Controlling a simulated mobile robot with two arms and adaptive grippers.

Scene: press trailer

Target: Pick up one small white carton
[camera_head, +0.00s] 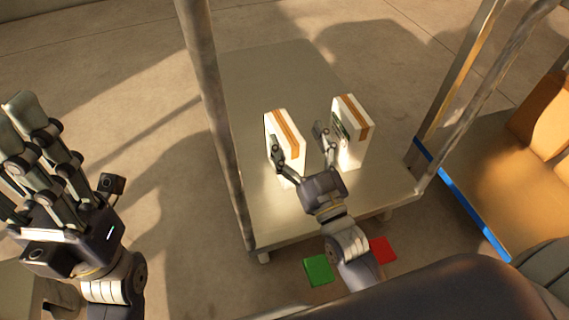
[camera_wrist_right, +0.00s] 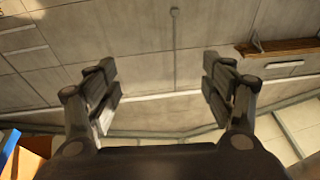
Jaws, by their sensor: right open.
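Two small white cartons with orange stripes stand upright on a flat cart, the left carton (camera_head: 287,128) and the right carton (camera_head: 357,142). My right gripper (camera_head: 300,142) is open in front of them. Its left finger overlaps the left carton and its right finger overlaps the left edge of the right carton; I cannot tell whether they touch. In the right wrist view my right gripper (camera_wrist_right: 161,92) has wide-spread fingers, nothing between them, and no carton shows. My left gripper (camera_head: 38,140) is raised at the far left, apart from the cartons; its opening is unclear.
The cart's deck (camera_head: 270,75) is clear behind the cartons. A metal post (camera_head: 205,90) rises at its left side. A blue-edged platform (camera_head: 465,205) with cardboard boxes (camera_head: 545,115) stands right. A green square (camera_head: 318,269) and a red square (camera_head: 382,250) lie in front.

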